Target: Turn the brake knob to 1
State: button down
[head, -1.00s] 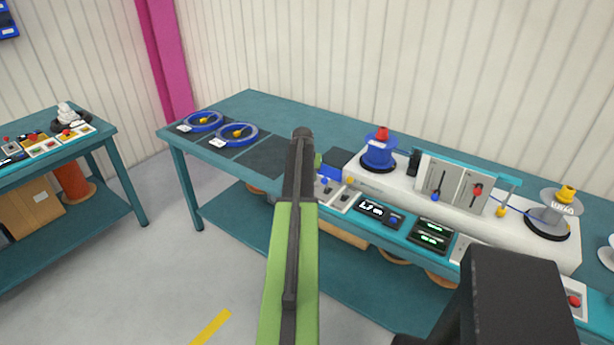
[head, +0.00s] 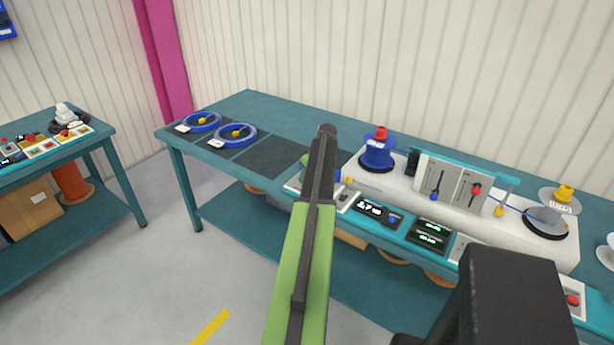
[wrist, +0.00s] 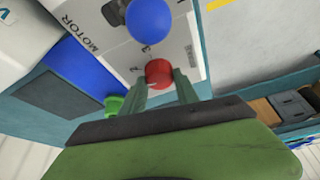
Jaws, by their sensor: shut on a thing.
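In the wrist view a round red knob (wrist: 158,73) sits on a pale panel (wrist: 110,30) lettered MOTOR, with small marks beside it. A larger blue ball-shaped knob (wrist: 150,20) is just beyond the red one. In the head view my arm hides the gripper and the red knob.
A bright green round part (wrist: 115,104) and a blue block (wrist: 85,76) lie close left of the fingers. On the bench (head: 285,122) are a blue spool (head: 378,154), a lever panel (head: 450,182), displays (head: 379,211) and cable coils (head: 232,135). The back left of the bench is clear.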

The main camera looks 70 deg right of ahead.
jog(key=n+y, duration=0.1)
jog(key=n, duration=0.3)
jog(key=shift+s+d+n+y, duration=0.1)
jog(key=shift+d+n+y, duration=0.1)
jog(key=shift+n+y, duration=0.8)
jog(key=shift+n, duration=0.9)
jog(key=c, duration=0.9)
grip_release()
jog(key=p+v, duration=1.6)
jog(key=v, duration=0.1)
jog(key=shift+s+d+r, duration=0.1)
jog(key=shift+s+d, duration=0.05)
